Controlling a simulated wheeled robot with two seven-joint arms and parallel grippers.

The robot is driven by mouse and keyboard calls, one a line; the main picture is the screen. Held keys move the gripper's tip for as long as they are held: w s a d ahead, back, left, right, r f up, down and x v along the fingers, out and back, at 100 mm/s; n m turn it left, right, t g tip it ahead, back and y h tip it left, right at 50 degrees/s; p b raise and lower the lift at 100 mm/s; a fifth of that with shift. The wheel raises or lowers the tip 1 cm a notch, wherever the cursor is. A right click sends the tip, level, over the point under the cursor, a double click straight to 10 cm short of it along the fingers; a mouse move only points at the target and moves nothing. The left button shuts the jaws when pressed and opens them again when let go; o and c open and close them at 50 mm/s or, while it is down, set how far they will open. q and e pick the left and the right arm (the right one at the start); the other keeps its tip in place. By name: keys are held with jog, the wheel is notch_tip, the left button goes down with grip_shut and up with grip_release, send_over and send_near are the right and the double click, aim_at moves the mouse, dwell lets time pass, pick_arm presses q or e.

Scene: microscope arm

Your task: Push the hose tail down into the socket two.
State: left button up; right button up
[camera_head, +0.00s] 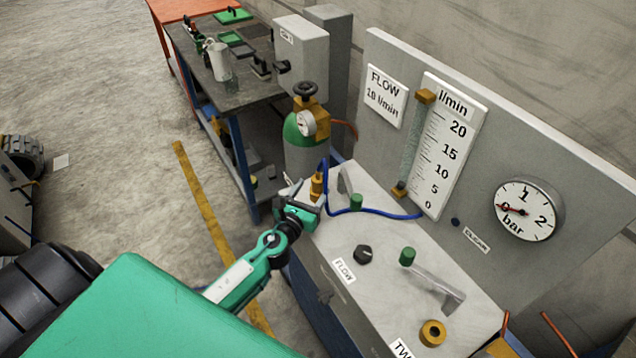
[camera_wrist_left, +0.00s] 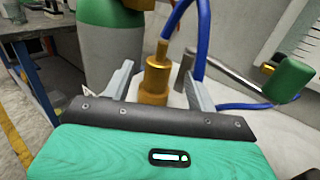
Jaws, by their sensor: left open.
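The brass hose tail (camera_head: 317,186) stands upright near the left end of the grey bench top, with the blue hose (camera_head: 372,211) looping from its top. It also shows in the left wrist view (camera_wrist_left: 155,82). My left gripper (camera_head: 302,200) is open, with one finger on either side of the hose tail; whether they touch it I cannot tell. The foot of the hose tail is hidden behind the gripper body in the wrist view. Socket two (camera_head: 433,333) is a brass ring with a dark hole, beside a partly cut-off label "TWO" (camera_head: 401,349). My right gripper is not in view.
A lever with a green knob (camera_head: 407,256) lies near socket two; another green knob (camera_head: 356,201) is close right of the hose tail. A black flow knob (camera_head: 363,254) sits between. An upright panel with a gauge (camera_head: 528,210) backs the bench.

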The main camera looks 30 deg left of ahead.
aim_at(315, 184)
pick_arm(q)
jog(key=w, duration=0.5)
jog(key=shift+a+f+p, duration=0.2)
jog(key=shift+p, duration=0.15)
jog(key=c, duration=1)
jog(key=shift+c, duration=0.7)
jog(key=shift+r, duration=0.15)
